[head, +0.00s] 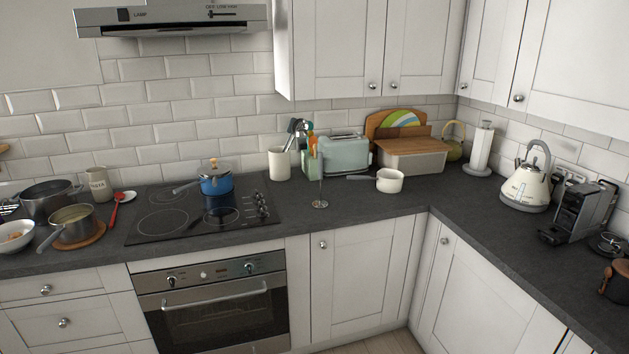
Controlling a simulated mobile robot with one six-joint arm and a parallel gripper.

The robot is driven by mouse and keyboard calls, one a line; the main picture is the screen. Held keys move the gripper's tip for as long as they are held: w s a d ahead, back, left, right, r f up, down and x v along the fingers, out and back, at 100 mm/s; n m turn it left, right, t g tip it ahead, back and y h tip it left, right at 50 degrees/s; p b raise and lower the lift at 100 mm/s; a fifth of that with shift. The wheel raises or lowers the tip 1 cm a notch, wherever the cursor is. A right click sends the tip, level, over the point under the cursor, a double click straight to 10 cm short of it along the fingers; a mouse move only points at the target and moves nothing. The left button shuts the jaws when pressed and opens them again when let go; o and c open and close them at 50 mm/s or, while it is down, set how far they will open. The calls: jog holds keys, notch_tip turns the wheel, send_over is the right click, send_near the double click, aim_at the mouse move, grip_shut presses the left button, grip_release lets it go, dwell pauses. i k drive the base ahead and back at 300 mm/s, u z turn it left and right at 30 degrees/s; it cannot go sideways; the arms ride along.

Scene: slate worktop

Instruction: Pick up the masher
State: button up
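A thin metal utensil that looks like the masher (320,204) stands upright on the slate worktop, right of the hob and near the front edge. Its flat round end rests on the worktop and its slim handle points up. The handle is hard to make out against the things behind it. My gripper is not in view, so I cannot tell how it stands to the masher.
A white saucepan (390,181) stands right of the masher, its handle pointing left. Behind are a utensil pot (279,163), a toaster (345,156) and a bread bin (413,164). A blue pan (216,185) sits on the hob (165,219). Worktop (345,215) around the masher's base is clear.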

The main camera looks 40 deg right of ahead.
aim_at(320, 203)
jog(key=z, duration=0.1)
jog(key=i, duration=0.95)
jog(key=u, duration=0.05)
